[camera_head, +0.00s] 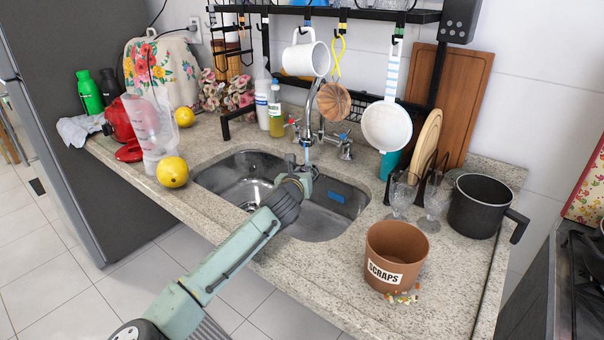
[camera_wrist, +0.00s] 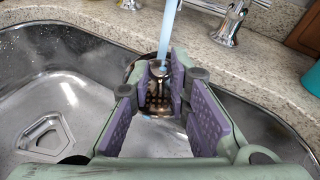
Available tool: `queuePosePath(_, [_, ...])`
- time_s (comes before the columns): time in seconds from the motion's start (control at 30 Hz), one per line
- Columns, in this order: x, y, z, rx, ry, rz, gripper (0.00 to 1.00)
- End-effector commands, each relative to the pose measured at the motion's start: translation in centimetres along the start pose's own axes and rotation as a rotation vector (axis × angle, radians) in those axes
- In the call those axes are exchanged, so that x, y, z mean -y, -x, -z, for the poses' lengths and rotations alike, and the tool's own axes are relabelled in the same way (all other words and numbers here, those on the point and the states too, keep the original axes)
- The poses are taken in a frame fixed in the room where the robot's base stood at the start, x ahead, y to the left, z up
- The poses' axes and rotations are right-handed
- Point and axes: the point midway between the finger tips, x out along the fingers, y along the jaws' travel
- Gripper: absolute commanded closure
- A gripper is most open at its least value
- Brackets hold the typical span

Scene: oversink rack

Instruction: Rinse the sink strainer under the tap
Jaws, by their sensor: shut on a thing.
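My gripper (camera_head: 303,170) is over the sink (camera_head: 222,179), below the tap (camera_head: 311,108). In the wrist view its purple-padded fingers (camera_wrist: 162,82) are closed on the round metal sink strainer (camera_wrist: 157,110). The fingers hide part of it, so the exact grip is hard to see. A pale blue stream of water (camera_wrist: 168,28) comes down from above at the strainer and fingertips. In the head view the strainer is too small and covered to make out clearly.
A blue sponge (camera_head: 337,197) is at the sink's right side. A brown scraps bin (camera_head: 392,240), with crumbs beside it, stands right of the sink. Glasses (camera_head: 401,194) and a dark pot (camera_head: 478,207) are behind it. A mug (camera_head: 307,58) and utensils hang above.

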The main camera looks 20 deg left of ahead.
Motion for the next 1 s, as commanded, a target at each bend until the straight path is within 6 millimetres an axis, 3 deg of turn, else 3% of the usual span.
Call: queuePosePath(1.0, [0.46, 0.25, 0.05, 0.000, -0.001, -0.001, 1.00])
